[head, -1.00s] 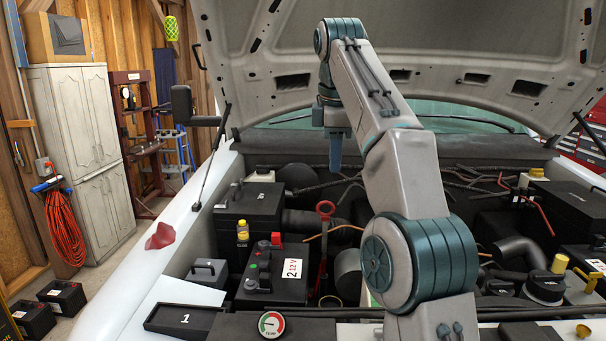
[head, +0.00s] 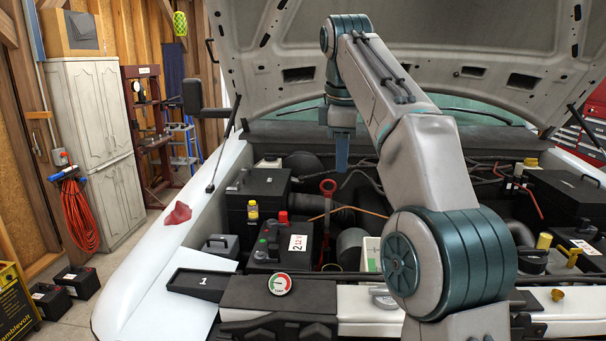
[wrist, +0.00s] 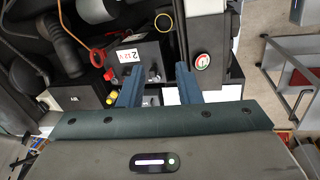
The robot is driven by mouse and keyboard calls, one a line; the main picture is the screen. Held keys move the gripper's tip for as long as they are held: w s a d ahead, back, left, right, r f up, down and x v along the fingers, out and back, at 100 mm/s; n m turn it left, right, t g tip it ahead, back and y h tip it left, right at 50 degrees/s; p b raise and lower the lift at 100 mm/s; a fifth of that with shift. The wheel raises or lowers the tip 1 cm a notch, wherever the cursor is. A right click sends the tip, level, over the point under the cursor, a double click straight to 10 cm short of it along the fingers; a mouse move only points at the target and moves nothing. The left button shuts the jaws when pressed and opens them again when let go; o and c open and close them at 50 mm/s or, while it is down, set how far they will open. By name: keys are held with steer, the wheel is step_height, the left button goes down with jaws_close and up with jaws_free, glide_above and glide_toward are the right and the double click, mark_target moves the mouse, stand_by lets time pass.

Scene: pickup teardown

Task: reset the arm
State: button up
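My arm reaches over the open engine bay of the pickup, bent at its elbow. My gripper (head: 341,165) points down above the bay in the head view, where its fingers overlap. In the wrist view my gripper (wrist: 160,75) has two blue fingers spread apart with nothing held between them. Below the fingers is a black battery box (wrist: 150,54) with a white label. That battery box (head: 272,258) also shows in the head view, left of the arm.
A black tray marked 1 (head: 200,284) and a round gauge (head: 280,284) lie at the bay's front edge. The raised hood (head: 440,40) hangs behind and above the arm. Black batteries (head: 75,282) stand on the floor at left, near open floor.

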steer(key=s+d+f+m+b, duration=0.2)
steer(key=s+f+m, duration=0.6)
steer(key=s+f, duration=0.5)
steer(key=s+d+f+m+t+b, duration=0.1)
steer(key=s+d+f+m+b, duration=0.2)
steer(key=s+f, duration=1.1)
step_height(320, 180, down, 7)
steer(key=d+m, duration=0.2)
steer(key=m, duration=0.2)
steer(key=shift+s+d+r+m+b, duration=0.2)
steer(key=shift+s+d+m+b, duration=0.05)
steer(key=shift+m+b, duration=0.15)
